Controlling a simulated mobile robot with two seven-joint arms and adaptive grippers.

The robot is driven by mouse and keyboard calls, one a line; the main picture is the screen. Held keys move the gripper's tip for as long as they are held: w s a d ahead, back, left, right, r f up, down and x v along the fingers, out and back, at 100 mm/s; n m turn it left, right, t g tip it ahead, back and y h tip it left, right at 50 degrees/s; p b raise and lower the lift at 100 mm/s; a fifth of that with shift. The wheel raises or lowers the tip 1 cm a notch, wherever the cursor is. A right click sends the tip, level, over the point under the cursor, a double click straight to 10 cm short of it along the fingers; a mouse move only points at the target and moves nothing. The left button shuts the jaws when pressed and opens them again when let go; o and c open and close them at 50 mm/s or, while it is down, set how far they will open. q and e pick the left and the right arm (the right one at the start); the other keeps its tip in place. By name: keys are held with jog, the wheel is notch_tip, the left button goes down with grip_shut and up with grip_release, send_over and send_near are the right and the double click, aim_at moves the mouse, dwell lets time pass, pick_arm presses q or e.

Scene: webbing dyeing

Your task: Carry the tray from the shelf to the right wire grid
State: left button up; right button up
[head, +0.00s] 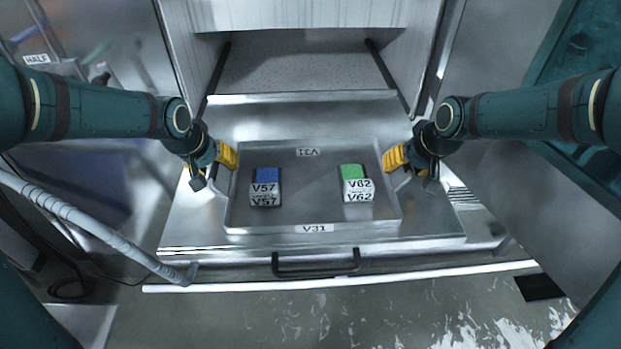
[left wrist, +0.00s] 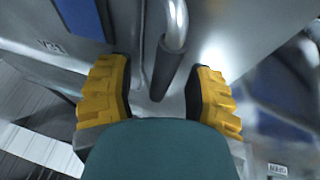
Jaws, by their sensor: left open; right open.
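The tray (head: 310,218) is a shallow metal tray marked V31 on its front edge. It lies flat on the pulled-out metal shelf (head: 190,225). A blue-topped block V57 (head: 266,187) stands on its left half and a green-topped block V62 (head: 356,184) on its right half. My left gripper (head: 228,156) is open at the tray's left side. The left wrist view shows its yellow fingers apart (left wrist: 160,100), with a bent metal bar (left wrist: 176,22), apparently the tray's handle, between them. My right gripper (head: 394,158) is open at the tray's right side. No wire grid is recognisable.
A cabinet opening (head: 300,65) with dark side rails lies behind the shelf. A dark handle (head: 316,264) is on the shelf's front. A pale hose (head: 90,225) runs at the left. Metal panels flank both sides. Floor shows in front.

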pick_arm(q)
grip_shut()
pick_arm(e)
grip_shut()
pick_arm(q)
jog(key=shift+d+r, duration=0.1)
jog(key=shift+r, duration=0.15)
pick_arm(e)
jog(key=shift+a+r, duration=0.1)
jog(key=shift+r, duration=0.15)
